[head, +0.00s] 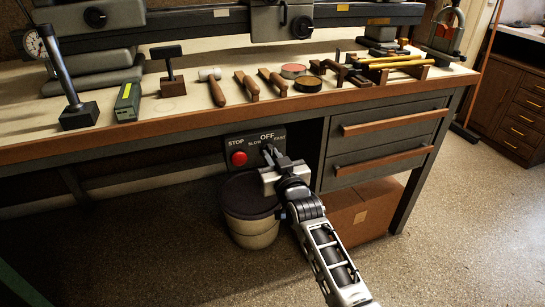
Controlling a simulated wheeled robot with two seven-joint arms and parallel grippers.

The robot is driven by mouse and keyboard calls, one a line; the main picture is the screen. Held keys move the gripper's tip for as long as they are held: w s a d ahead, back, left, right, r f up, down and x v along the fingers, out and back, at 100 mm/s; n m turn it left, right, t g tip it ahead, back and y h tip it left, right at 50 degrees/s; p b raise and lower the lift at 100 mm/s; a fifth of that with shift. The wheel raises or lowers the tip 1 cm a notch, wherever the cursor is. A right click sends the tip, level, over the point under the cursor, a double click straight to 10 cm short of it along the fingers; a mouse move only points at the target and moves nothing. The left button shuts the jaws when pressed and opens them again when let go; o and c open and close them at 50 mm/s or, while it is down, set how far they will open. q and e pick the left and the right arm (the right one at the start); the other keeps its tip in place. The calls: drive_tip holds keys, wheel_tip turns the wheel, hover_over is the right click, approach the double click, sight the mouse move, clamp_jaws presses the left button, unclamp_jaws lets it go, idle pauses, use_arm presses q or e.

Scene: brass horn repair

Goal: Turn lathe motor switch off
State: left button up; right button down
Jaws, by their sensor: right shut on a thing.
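The lathe motor switch panel (236,143) is a dark plate under the front edge of the bench. It bears the words STOP, SLOW, OFF and FAST, and a round red button (239,158) on its left. My right gripper (270,152) is at the right part of the panel, just below the OFF mark, shut on the switch lever there. The gripper hides most of the lever, so I cannot tell its exact position. My left gripper is not in view.
The bench top (180,108) holds hand tools, tins and the grey lathe (280,20). A bin (250,222) stands below the panel, close under my right gripper. Drawers (385,142) are to the right, with a brown box (360,212) below. The floor in front is clear.

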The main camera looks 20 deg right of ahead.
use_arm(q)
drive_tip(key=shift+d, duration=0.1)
use_arm(e)
drive_tip(key=c, duration=1.4)
unclamp_jaws()
drive_tip(key=shift+c, duration=0.2)
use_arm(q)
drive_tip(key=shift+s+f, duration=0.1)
use_arm(e)
drive_tip(key=shift+s, duration=0.1)
